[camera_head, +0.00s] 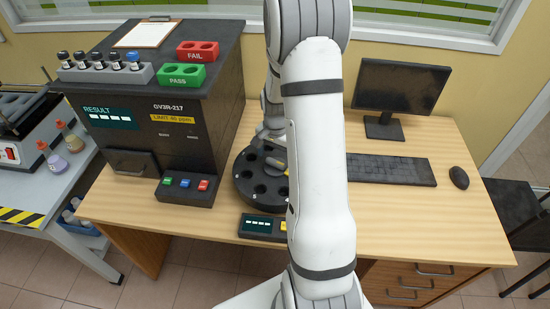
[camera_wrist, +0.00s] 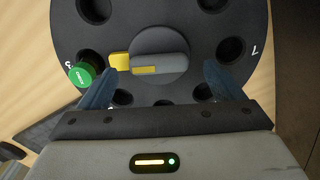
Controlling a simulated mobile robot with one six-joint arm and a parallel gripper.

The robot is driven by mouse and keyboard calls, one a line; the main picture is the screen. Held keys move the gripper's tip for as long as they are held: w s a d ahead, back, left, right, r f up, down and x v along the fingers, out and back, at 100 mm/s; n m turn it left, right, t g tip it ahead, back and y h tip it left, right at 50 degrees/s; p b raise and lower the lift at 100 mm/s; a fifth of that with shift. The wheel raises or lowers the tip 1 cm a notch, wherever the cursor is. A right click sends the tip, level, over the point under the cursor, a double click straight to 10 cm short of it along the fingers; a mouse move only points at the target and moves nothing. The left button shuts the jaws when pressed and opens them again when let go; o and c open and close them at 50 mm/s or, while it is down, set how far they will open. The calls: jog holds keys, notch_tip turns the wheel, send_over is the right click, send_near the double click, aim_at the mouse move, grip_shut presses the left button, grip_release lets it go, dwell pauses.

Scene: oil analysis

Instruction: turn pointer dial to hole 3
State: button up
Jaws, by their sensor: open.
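The pointer dial is a dark grey knob (camera_wrist: 165,45) with a yellow pointer tab (camera_wrist: 119,62) at the centre of a round black disk (camera_wrist: 150,14) with several holes. The tab points left in the wrist view, toward a green-capped vial (camera_wrist: 82,75) in a hole beside a label that looks like 3. A 7 shows at the right. My gripper (camera_wrist: 160,70) is open, its blue-grey fingers apart on either side of the knob's lower part; contact cannot be told. In the head view the disk (camera_head: 242,186) is partly hidden by my arm.
The black analyser (camera_head: 150,80) stands left of the disk, with a button box (camera_head: 187,190) at its front. A small display box (camera_head: 258,226) is in front of the disk. Monitor (camera_head: 402,85), keyboard (camera_head: 392,170) and mouse (camera_head: 459,177) are right. The front right desk is clear.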

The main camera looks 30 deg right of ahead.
aim_at(275, 162)
notch_tip(275, 162, up, 6)
jog(key=shift+r, duration=0.1)
dwell(0.5)
jog(key=shift+a+r, duration=0.15)
jog(key=shift+r, duration=0.05)
jog(key=s+a+r+n+t, duration=0.1)
jog(key=s+a+r+n, duration=0.4)
jog(key=s, duration=0.5)
jog(key=s+a+r+n+t, duration=0.2)
jog(key=s+a+r+n, duration=0.4)
jog(key=s+a+r, duration=0.2)
jog(key=shift+s+a+r, duration=0.4)
jog(key=shift+s+r, duration=0.45)
